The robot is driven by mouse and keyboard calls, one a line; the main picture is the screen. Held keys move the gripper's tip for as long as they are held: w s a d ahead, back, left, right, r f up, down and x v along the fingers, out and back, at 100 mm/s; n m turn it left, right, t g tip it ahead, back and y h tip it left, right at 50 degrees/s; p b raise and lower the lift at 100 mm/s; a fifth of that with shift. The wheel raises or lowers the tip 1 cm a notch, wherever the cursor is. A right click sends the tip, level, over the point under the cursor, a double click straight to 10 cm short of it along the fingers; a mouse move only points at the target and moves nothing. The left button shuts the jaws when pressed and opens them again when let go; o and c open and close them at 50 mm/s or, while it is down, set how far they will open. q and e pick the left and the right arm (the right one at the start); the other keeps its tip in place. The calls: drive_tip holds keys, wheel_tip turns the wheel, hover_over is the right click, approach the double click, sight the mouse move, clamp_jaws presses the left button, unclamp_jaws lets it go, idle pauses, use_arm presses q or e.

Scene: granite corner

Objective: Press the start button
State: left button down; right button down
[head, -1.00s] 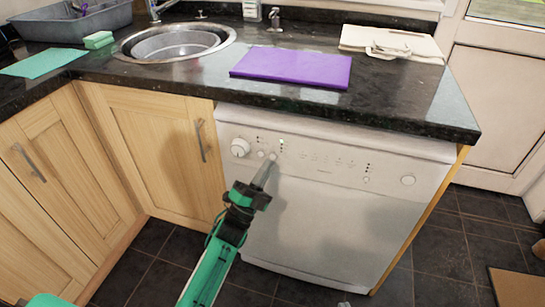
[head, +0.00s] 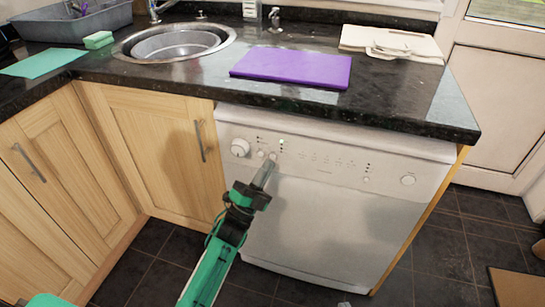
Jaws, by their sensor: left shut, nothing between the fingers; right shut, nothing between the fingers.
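The white dishwasher (head: 330,215) stands under the counter, with a control panel along its top. A round knob (head: 240,147) sits at the panel's left, with a small button (head: 261,154) beside it. My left gripper (head: 267,168) is shut and empty. Its tip is at the panel just right of that button, over or right beside another small button (head: 272,157). I cannot tell whether it touches. Which button is start cannot be read. Only a grey tip of my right gripper (head: 343,304) shows at the bottom edge.
The dark counter edge (head: 340,112) overhangs the panel. A purple board (head: 291,69) lies on the counter right of the sink (head: 175,43). Wooden cupboards (head: 160,150) stand to the left.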

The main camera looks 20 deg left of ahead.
idle(0.4)
use_arm(q)
drive_tip(key=shift+w, duration=0.4)
